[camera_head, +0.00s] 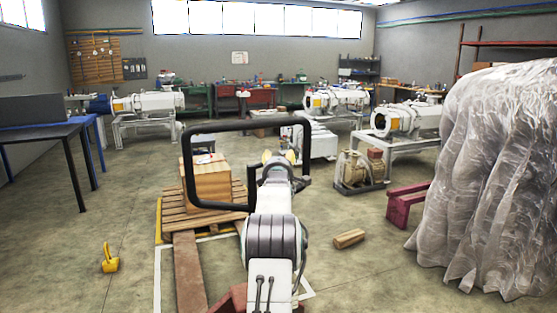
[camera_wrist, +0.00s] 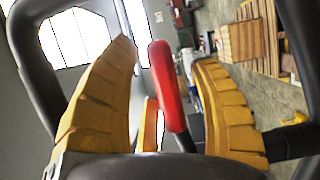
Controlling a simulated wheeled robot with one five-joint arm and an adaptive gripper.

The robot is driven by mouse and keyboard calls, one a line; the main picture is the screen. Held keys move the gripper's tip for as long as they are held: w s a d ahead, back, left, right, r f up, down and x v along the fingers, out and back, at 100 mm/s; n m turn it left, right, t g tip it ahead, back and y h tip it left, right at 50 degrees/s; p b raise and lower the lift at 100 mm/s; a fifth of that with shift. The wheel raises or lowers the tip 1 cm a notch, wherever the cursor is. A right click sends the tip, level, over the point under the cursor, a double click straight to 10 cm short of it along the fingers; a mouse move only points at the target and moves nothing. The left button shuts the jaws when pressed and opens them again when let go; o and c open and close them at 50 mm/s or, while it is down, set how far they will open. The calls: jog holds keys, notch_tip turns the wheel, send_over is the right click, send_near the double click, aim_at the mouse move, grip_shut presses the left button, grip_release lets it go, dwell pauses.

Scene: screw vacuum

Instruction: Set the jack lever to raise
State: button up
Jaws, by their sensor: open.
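The jack's handle (camera_head: 187,165) is a black loop standing upright in front of me, and its bars also show at both sides of the wrist view (camera_wrist: 30,80). The red jack lever (camera_wrist: 167,85) shows in the wrist view, between my gripper's two yellow ridged fingers. My gripper (camera_wrist: 168,55) is open, with a finger on either side of the lever; I see a gap to the left finger, and cannot tell whether the right one touches. In the head view my gripper (camera_head: 281,157) is at the right part of the loop, and the lever is hidden there.
A wooden pallet (camera_head: 178,222) with a box (camera_head: 206,186) stands behind the handle at left. A wood block (camera_head: 349,238) and a small yellow object (camera_head: 110,259) lie on the floor. A plastic-covered bulk (camera_head: 490,180) fills the right side. Floor at front left is mostly clear.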

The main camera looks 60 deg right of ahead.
dwell(0.3)
grip_shut()
dwell(0.4)
